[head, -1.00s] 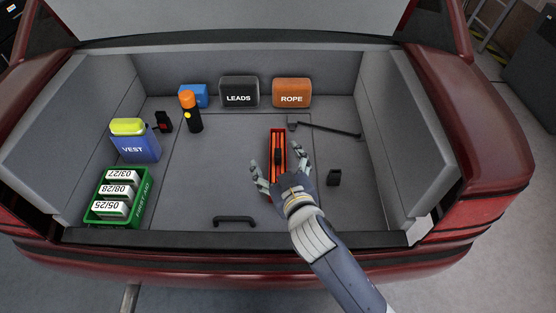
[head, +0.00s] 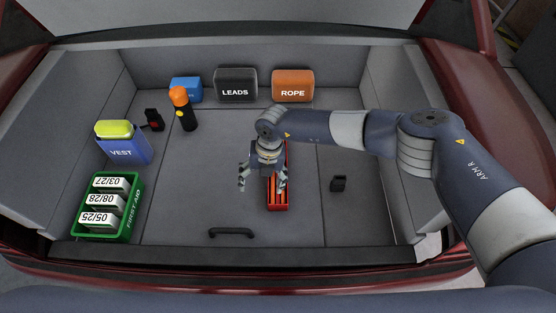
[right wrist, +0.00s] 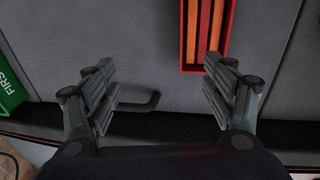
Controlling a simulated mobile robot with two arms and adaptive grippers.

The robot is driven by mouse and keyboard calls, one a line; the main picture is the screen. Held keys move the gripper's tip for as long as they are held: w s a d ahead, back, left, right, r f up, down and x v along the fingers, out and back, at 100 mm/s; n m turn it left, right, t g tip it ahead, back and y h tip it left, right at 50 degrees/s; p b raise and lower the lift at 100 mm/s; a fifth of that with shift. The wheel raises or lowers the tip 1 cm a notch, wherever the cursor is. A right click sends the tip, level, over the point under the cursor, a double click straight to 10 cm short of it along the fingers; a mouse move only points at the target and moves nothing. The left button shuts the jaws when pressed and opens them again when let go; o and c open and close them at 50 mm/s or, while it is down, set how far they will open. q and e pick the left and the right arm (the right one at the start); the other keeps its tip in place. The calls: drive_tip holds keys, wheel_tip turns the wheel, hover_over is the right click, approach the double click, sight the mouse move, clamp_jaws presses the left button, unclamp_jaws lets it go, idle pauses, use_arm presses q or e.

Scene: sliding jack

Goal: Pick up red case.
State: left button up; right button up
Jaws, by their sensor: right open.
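The red case (head: 278,207) is a narrow open box with orange and dark red bars in it, lying lengthwise on the trunk floor. My right arm hides its far part in the head view. My right gripper (head: 262,181) is open, pointing down, just left of the case and partly over its left side. In the right wrist view the case (right wrist: 206,69) shows at the top, beyond the right finger, not between the open fingers. Nothing is held. My left gripper is not in view.
A black handle (head: 231,232) is on the floor near the trunk's front edge. The green first aid crate (head: 133,211) and blue vest pouch (head: 125,153) stand left. LEADS (head: 236,84) and ROPE (head: 292,86) bags stand at the back.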

drive_tip(key=shift+t+h, duration=0.4)
drive_tip(key=shift+h, duration=0.5)
drive_tip(key=w+d+f+b, duration=0.1)
drive_tip(key=d+f+b, duration=0.1)
drive_tip(key=w+d+f+b, duration=0.1)
drive_tip(key=w+d, duration=0.1)
drive_tip(key=shift+w+d+f+b, duration=0.15)
drive_tip(key=shift+d+f+b, duration=0.2)
drive_tip(key=shift+f+b, duration=0.05)
wheel_tip(320, 180, down, 6)
drive_tip(key=b, duration=0.4)
drive_tip(key=shift+f+b, duration=0.1)
drive_tip(key=shift+b, duration=0.25)
drive_tip(key=shift+a, duration=0.1)
drive_tip(key=c, duration=1.3)
drive_tip(key=shift+o, duration=0.2)
drive_tip(key=shift+r, duration=0.25)
